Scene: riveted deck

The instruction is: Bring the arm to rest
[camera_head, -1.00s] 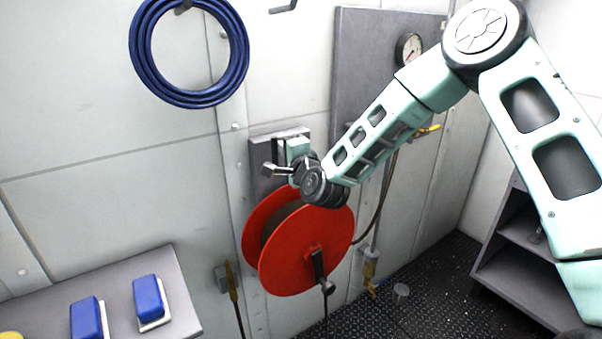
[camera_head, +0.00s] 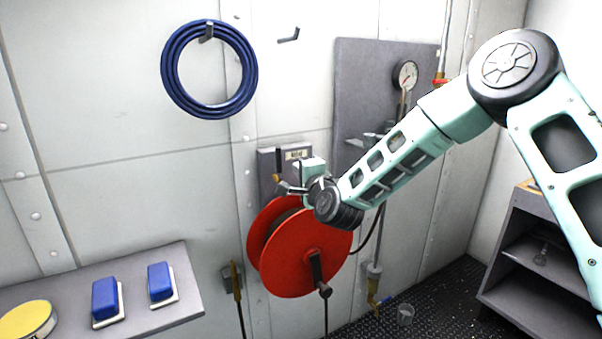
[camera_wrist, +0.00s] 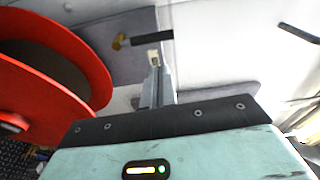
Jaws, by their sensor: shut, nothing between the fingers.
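My arm reaches in from the right in the head view, bent at the elbow. My gripper (camera_head: 281,186) is in front of the wall, just above the red hose reel (camera_head: 290,262). In the wrist view my gripper (camera_wrist: 154,68) shows its two grey fingers together with nothing between them. The red reel (camera_wrist: 50,75) fills the left of the wrist view, beside the fingers. I cannot tell the exact gap between my gripper and the wall plate behind it.
A coiled blue hose (camera_head: 167,72) hangs on the wall at upper left. A grey panel with a gauge (camera_head: 405,75) is behind my forearm. A ledge (camera_head: 185,305) carries blue blocks and a yellow-topped tin (camera_head: 27,320). A shelf unit (camera_head: 515,295) stands at right.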

